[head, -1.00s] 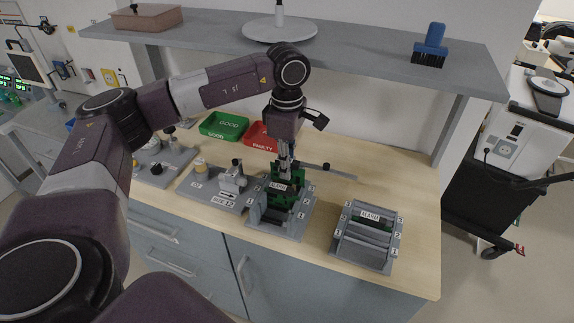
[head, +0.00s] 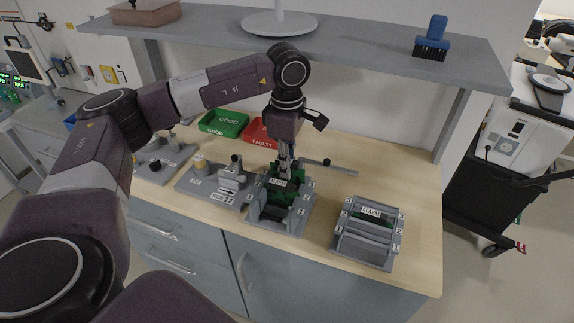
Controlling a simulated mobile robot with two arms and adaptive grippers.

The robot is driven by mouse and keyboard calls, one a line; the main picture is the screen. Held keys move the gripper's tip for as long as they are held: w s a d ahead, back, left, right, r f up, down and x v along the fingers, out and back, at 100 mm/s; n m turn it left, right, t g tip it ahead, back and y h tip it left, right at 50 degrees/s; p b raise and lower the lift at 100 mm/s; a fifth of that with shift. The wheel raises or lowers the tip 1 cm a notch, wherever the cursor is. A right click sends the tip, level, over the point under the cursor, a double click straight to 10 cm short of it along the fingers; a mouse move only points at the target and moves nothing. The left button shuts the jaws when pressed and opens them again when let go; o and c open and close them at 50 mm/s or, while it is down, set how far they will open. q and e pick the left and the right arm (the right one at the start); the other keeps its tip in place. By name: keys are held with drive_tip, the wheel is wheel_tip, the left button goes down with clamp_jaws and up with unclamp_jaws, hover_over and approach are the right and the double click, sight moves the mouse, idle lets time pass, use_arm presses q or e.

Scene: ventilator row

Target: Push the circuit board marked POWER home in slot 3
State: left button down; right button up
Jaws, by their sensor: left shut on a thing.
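A grey slotted rack (head: 289,230) stands on the bench, with slot numbers 1 to 3 from front to back on its right side. A green circuit board (head: 286,190) stands upright towards the back of it. The small white label on the board is hard to read and looks more like ALARM than POWER. My left gripper (head: 286,172) points down over the rack, shut on the top of the board. The fingers partly cover the board, and its lower edge is hidden in the rack, so how deep it sits cannot be told. My right gripper is not in view.
A second slotted rack (head: 366,250) with a labelled board stands to the right. A grey fixture (head: 205,188) lies to the left. A green GOOD tray (head: 223,123) and a red FAULTY tray (head: 258,133) are behind. A shelf (head: 370,57) spans above.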

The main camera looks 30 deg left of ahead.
use_arm(q)
drive_tip(key=shift+f, duration=0.25)
idle(0.4)
drive_tip(key=shift+f+b, duration=0.6)
drive_tip(key=shift+f+b, duration=0.65)
drive_tip(key=shift+f, duration=0.2)
idle(0.9)
drive_tip(key=c, duration=1.9)
unclamp_jaws()
drive_tip(key=shift+r, duration=0.1)
drive_tip(key=shift+r+p, duration=2.35)
drive_tip(key=shift+r, duration=1.15)
